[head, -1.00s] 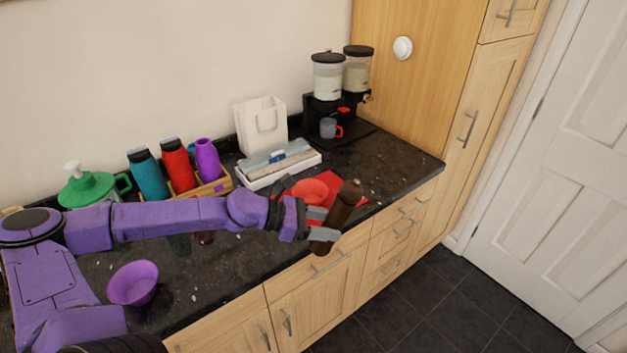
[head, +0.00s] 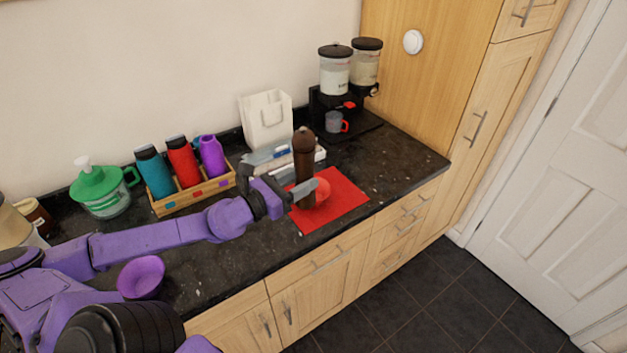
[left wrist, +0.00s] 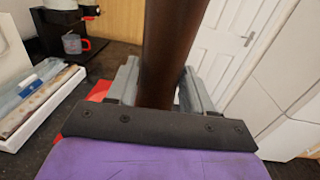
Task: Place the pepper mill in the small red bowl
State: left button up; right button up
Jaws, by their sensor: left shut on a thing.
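The dark brown pepper mill (head: 304,158) stands nearly upright in the jaws of my left gripper (head: 306,188), which is shut on it. The mill also fills the middle of the left wrist view (left wrist: 168,50), between the two grey fingers (left wrist: 160,88). The small red bowl (head: 322,190) sits on a red mat (head: 345,205), partly hidden behind the mill and the fingers. In the head view the mill's lower end overlaps the bowl's left side. I cannot tell whether it is inside, above or in front of the bowl. My right gripper is not in view.
A wooden holder (head: 208,190) carries several bottles. A purple bowl (head: 141,278) sits under my left arm. A dispenser (head: 335,70) with a mug stands at the back. The counter right of the mat is clear.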

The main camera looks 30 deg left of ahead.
pick_arm(q)
jog(key=w+a+f+b, duration=0.2)
jog(key=w+f+b, duration=0.2)
jog(key=b, duration=0.1)
jog(key=w+a+f+b, duration=0.2)
jog(key=w+f+b, duration=0.2)
jog(key=b, duration=0.1)
jog(key=w+a+f+b, duration=0.2)
jog(key=w+f+b, duration=0.2)
jog(key=b, duration=0.1)
jog(key=shift+f, duration=0.4)
jog(key=o, duration=0.9)
jog(key=shift+s+f, duration=0.1)
jog(key=o, duration=0.4)
